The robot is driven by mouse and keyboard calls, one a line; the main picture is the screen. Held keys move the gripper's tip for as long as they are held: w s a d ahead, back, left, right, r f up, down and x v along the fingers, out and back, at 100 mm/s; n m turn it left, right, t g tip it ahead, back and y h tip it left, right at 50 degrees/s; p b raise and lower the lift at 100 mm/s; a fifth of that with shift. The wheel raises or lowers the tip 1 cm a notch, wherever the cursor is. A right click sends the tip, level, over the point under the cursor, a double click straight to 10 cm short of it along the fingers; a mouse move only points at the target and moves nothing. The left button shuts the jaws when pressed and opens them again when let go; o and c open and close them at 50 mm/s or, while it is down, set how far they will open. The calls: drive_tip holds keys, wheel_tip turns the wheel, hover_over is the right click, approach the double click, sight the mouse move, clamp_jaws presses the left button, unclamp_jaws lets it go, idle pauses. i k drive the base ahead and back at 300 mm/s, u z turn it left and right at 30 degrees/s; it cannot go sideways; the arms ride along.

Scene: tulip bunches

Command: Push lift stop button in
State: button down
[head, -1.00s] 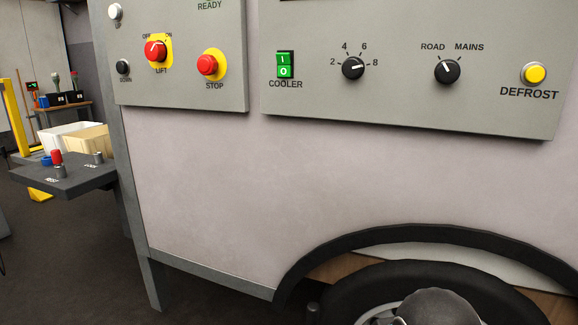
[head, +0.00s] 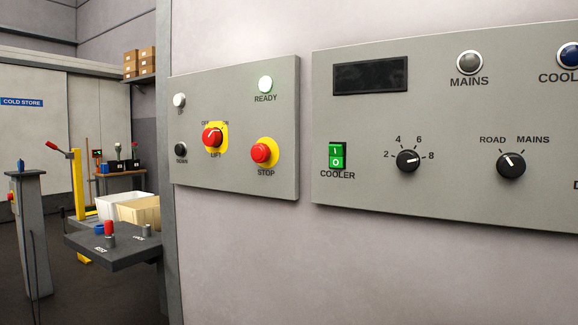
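The lift stop button (head: 261,153) is a red mushroom button on a yellow plate, above the label STOP. It sits at the lower right of the left grey panel (head: 285,185) in the head view. From this angle I cannot tell whether it is in or out. The red lift switch (head: 212,137) on its own yellow plate is to its left. The white READY lamp (head: 265,84) above it looks lit. My gripper is not in view.
A larger panel (head: 450,195) to the right carries the green cooler switch (head: 337,156) and dials. A dark shelf (head: 125,257) with small levers juts out at lower left. A grey post (head: 32,235) stands further left. The space before the panels looks clear.

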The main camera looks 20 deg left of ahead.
sight(258, 153)
drive_tip(key=z, duration=0.55)
drive_tip(key=i, duration=0.15)
drive_tip(key=u, duration=2.35)
